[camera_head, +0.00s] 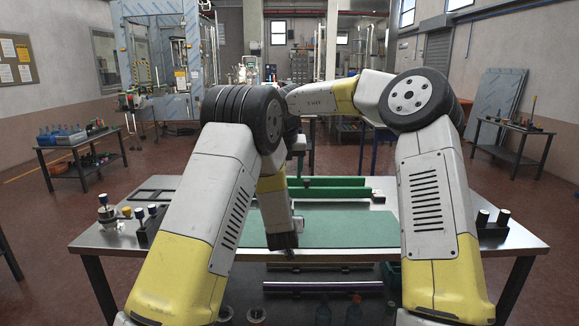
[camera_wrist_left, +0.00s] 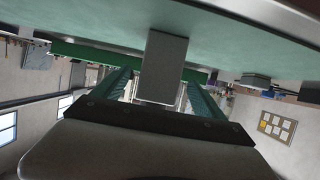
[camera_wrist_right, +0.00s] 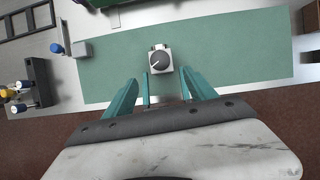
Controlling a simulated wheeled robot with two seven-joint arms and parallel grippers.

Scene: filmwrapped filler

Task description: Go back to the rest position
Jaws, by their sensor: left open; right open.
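My left arm rises from the left and bends down, with its dark gripper (camera_head: 283,240) low at the table's front edge. In the left wrist view, turned upside down, the left gripper (camera_wrist_left: 160,88) has its teal fingers apart. A grey block (camera_wrist_left: 164,60) on the mat shows between them; I cannot tell if it is within their reach. My right arm reaches in to the left, its gripper mostly hidden in the head view. In the right wrist view the right gripper (camera_wrist_right: 160,90) is open and empty, pointing down; a white block with a round dark top (camera_wrist_right: 160,61) lies beyond its fingers.
The table (camera_head: 120,236) holds a green mat (camera_head: 345,230) and a green bar (camera_head: 330,193). Knobbed fittings (camera_head: 150,218) stand at the left, and more (camera_head: 492,222) at the right. A lower shelf holds a metal rod (camera_head: 322,284). Side tables (camera_head: 80,150) stand farther back.

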